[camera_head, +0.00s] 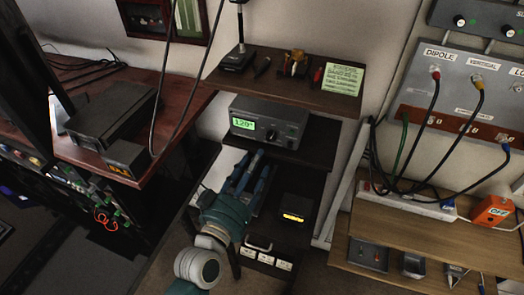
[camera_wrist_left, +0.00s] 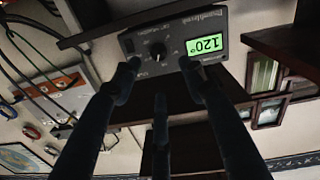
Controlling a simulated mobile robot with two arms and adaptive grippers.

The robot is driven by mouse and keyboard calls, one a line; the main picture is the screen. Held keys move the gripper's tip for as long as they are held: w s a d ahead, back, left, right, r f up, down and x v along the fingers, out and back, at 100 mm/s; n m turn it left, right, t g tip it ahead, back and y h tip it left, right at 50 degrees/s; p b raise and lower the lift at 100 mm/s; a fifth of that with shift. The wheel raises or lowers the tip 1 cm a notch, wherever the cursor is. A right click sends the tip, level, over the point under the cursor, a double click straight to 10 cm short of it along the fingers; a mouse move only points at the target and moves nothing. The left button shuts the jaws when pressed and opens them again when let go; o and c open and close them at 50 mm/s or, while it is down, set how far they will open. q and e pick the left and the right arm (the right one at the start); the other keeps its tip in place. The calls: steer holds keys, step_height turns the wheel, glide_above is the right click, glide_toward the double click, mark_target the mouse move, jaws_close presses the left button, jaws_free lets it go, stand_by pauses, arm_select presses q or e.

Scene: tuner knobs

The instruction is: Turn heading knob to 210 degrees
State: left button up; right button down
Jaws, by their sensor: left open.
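A dark grey rotator box (camera_head: 290,118) stands on the middle shelf in the head view. Its lit green display (camera_head: 243,124) reads 120°. The small heading knob (camera_head: 271,135) is on the front face, right of the display. In the left wrist view the picture is turned over; the heading knob (camera_wrist_left: 158,51) shows left of the display (camera_wrist_left: 208,45). My left gripper (camera_head: 253,160) is below and in front of the box, fingers pointing up toward it. In the wrist view its fingers (camera_wrist_left: 160,75) are spread and empty, apart from the knob. My right gripper is not visible.
A dark upper shelf (camera_head: 330,100) with tools overhangs the box. A small device with a yellow display (camera_head: 297,207) sits on the shelf below. A red-brown desk (camera_head: 150,80) is at left. A cabled panel (camera_head: 450,90) and wooden shelves are at right.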

arm_select(q)
steer(key=shift+v, duration=1.35)
